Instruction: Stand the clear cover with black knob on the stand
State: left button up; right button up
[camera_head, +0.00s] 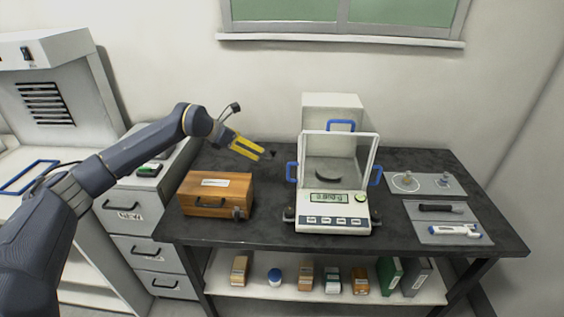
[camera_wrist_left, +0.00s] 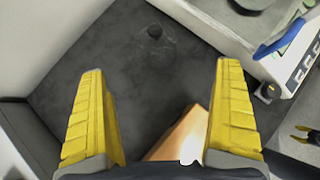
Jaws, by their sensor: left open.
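The clear cover with its black knob (camera_wrist_left: 155,32) stands on the dark table top at the top middle of the left wrist view. Its clear body shows only as a faint outline. In the head view the knob (camera_head: 272,153) shows just past my left fingertips. My left gripper (camera_head: 260,152) is open and empty; its two yellow fingers also show in the left wrist view (camera_wrist_left: 156,70), apart from the cover. Small yellow fingers, seemingly my right gripper (camera_wrist_left: 303,132), show at the right edge there, too small to judge. I cannot tell which thing is the stand.
A wooden box (camera_head: 217,195) stands left on the table (camera_head: 270,225). A balance (camera_head: 333,214) with a clear, blue-handled draft shield stands right of the cover. Grey mats (camera_head: 425,190) with small items lie at the right. The table between box and balance is clear.

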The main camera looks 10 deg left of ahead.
aim_at(271, 157)
pick_arm(q)
jog(key=x, duration=1.3)
jog(key=shift+a+f, duration=0.2)
jog(key=shift+a, duration=0.05)
jog(key=shift+a+x, duration=0.2)
jog(key=shift+x, duration=1.85)
jog(key=c, duration=1.3)
jog(key=shift+c, duration=0.2)
jog(key=shift+w, duration=0.1)
